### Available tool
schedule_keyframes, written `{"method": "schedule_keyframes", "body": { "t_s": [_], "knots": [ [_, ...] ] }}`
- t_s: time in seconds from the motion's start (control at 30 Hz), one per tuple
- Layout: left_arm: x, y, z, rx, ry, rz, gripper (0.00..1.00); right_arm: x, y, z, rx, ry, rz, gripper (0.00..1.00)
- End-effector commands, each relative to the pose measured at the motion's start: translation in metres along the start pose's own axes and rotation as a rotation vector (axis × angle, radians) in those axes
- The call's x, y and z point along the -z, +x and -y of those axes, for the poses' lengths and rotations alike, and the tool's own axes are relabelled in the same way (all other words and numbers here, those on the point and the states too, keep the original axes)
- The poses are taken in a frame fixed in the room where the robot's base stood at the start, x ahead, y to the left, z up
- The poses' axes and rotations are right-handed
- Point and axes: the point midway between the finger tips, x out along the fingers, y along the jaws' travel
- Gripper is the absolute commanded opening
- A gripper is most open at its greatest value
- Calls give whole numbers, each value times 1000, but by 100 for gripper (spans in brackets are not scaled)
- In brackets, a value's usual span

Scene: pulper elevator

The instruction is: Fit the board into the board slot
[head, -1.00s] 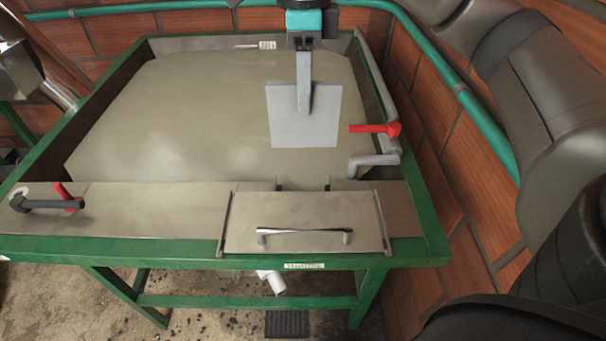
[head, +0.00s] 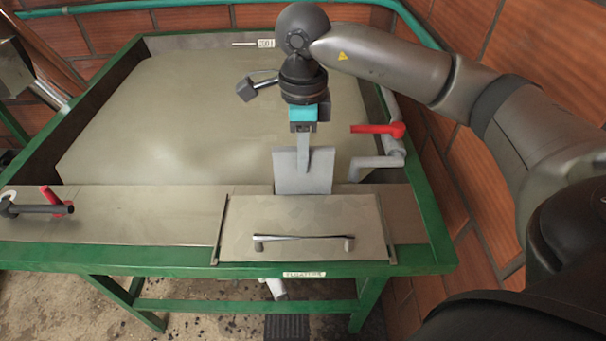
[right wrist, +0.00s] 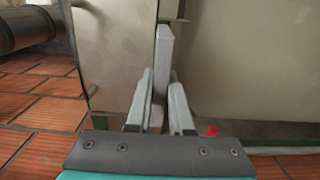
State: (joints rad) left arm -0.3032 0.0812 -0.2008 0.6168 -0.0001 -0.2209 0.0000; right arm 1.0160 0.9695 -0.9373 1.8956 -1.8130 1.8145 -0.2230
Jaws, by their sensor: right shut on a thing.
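The board (head: 288,174) is a flat grey square plate with a narrow upright handle. My right gripper (head: 304,133) is shut on the handle from above. The board hangs roughly upright, its lower edge at the notch in the tank's front metal strip (head: 150,208). The board covers the board slot there, so I cannot tell whether the edge is inside it. In the right wrist view the board (right wrist: 164,45) shows edge-on between the gripper fingers (right wrist: 161,98), beside a metal panel (right wrist: 118,50). My left gripper is not in view.
A hinged-looking metal lid with a bar handle (head: 302,238) lies just in front of the board. A red-handled valve (head: 378,129) and grey pipe (head: 378,163) stand close on the right. A brick wall (head: 452,200) bounds the right side. The green-framed tank (head: 120,268) is open behind.

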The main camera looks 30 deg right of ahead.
Motion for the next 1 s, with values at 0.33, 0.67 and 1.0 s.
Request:
{"method": "schedule_keyframes", "body": {
  "t_s": [0.33,0.67,1.0],
  "knots": [
    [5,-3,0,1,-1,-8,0,0,40,0,-2,1,-1,0],
    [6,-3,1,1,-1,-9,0,0,56,1,2,0,1,0],
    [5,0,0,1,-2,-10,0,0,59,0,1,0,1,33]
  ]
}}
